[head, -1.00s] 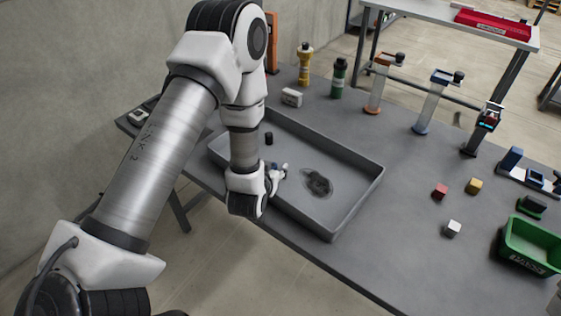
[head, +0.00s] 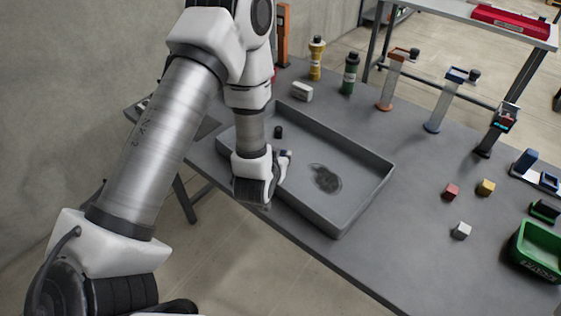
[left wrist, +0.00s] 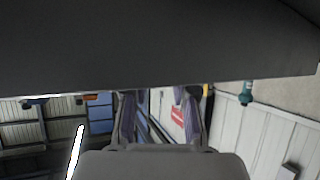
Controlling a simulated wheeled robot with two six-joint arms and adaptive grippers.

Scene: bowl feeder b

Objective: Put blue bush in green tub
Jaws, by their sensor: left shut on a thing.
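My left gripper (head: 284,162) is over the left part of the grey tray, pointing back. The green tub (head: 540,251) stands open at the right edge of the head view, far from the gripper and partly cut off. My right gripper is not in view.
The walled tray (head: 368,197) holds a dark patch (head: 325,179) and a black cylinder (head: 278,132). Bottles and posts stand along the back. The table is clear between tray and cubes.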

